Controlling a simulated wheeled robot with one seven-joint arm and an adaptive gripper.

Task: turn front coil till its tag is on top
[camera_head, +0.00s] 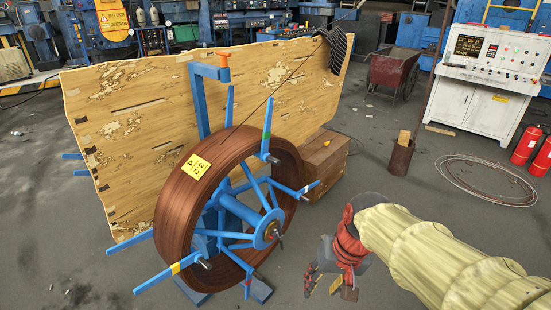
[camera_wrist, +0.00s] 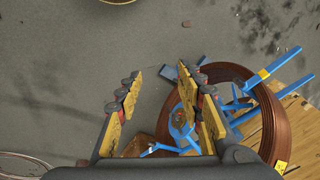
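The front coil (camera_head: 180,215) is a brown ring of wound pipe standing upright on a blue spoked reel (camera_head: 240,215). Its yellow tag (camera_head: 195,166) with black marks sits on the rim's upper left, facing the camera. In the wrist view the coil (camera_wrist: 262,90) is at the right, with the tag (camera_wrist: 281,167) near the bottom edge. My gripper (camera_head: 330,286) is to the right of the coil and apart from it, low in the head view. In the wrist view its two fingers (camera_wrist: 162,76) are spread and nothing is between them.
Blue arms stick out from the reel; one with a yellow band (camera_head: 176,268) reaches lower left. A worn wooden panel (camera_head: 130,110) stands behind the coil. A wooden box (camera_head: 325,165) is right of it. A wire ring (camera_head: 487,182) lies on the floor at right.

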